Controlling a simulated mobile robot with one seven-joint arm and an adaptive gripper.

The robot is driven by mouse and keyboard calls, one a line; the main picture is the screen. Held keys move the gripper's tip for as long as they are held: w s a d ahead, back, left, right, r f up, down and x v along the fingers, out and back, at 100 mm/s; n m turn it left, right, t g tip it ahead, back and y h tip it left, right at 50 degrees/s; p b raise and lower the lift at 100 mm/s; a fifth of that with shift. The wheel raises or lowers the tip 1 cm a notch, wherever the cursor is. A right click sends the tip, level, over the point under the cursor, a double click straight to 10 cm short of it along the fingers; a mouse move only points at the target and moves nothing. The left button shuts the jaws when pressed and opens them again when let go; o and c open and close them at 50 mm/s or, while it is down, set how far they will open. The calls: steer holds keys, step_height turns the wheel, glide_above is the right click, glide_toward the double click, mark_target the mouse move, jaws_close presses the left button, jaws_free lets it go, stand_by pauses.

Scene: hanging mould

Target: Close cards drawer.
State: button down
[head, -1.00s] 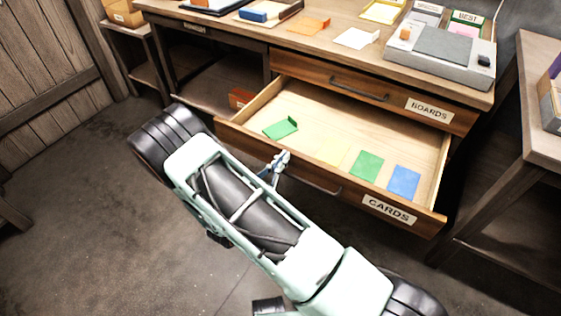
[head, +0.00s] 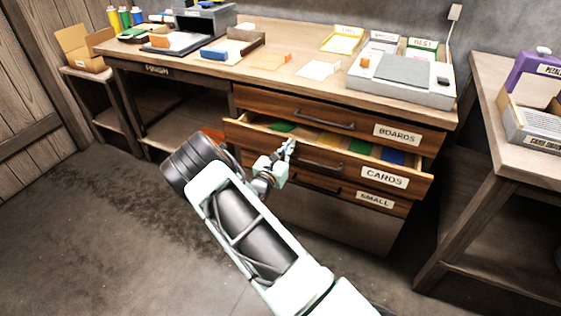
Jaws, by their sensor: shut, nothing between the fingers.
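The cards drawer (head: 345,167) is the middle drawer of the desk, with a white CARDS label (head: 384,177) and a dark bar handle (head: 322,161) on its front. It stands partly out, with a narrow opening along its top. Green, yellow and blue cards (head: 392,156) show inside, partly hidden by the front panel. My gripper (head: 289,147) is shut and empty. Its tip is at the drawer front, just left of the handle; I cannot tell whether it touches.
The BOARDS drawer (head: 350,123) above and the SMALL drawer (head: 345,190) below look closed. Trays, cards and a grey box (head: 405,76) stand on the desktop (head: 290,80). A side table (head: 525,160) stands right. The floor at left is clear.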

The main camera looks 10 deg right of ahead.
mark_target(295, 137)
steer(key=shift+b+x, duration=0.4)
steer(key=shift+x, duration=2.1)
steer(key=shift+a, duration=0.1)
